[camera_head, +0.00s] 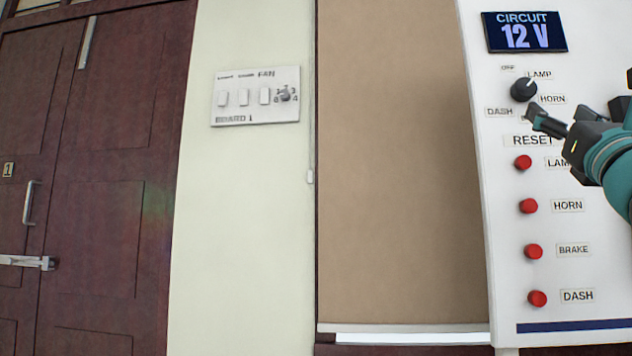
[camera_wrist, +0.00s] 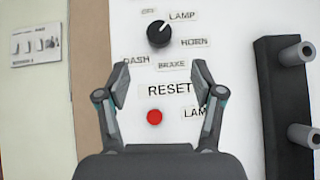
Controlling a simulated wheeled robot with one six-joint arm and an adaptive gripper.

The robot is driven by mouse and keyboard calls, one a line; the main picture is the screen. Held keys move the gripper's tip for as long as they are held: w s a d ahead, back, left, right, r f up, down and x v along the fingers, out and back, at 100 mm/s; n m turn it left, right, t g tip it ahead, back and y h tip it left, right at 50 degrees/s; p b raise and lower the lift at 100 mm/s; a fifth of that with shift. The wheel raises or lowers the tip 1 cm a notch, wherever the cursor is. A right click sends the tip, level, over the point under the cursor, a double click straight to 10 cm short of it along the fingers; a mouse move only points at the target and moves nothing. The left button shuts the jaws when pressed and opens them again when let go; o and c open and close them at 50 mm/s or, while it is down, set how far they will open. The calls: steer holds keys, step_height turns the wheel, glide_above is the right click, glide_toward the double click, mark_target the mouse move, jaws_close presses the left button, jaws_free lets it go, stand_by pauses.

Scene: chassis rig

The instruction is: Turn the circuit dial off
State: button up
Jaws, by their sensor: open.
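The circuit dial (camera_head: 523,89) is a round black knob on the white panel, with labels OFF, LAMP, HORN, BRAKE and DASH around it. It also shows in the wrist view (camera_wrist: 159,35), where its white mark points up and right, toward LAMP. My gripper (camera_wrist: 158,82) is open and empty, its two fingers apart with the RESET label seen between them. The dial lies above the fingertips in the wrist view. In the head view my gripper (camera_head: 535,120) is just below and right of the dial and covers part of the BRAKE label.
A display (camera_head: 525,33) above the dial reads CIRCUIT 12 V. Several red buttons, including the LAMP button (camera_head: 522,162), run down the panel below RESET. A dark bracket with grey pegs (camera_wrist: 285,100) stands at the right. A switch board (camera_head: 255,97) hangs on the left wall.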

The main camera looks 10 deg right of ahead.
mark_target(527, 91)
steer(key=p+x, duration=0.3)
steer(key=x, duration=0.7)
steer(key=shift+w+r, duration=0.15)
steer(key=shift+r, duration=0.05)
steer(key=c, duration=1.1)
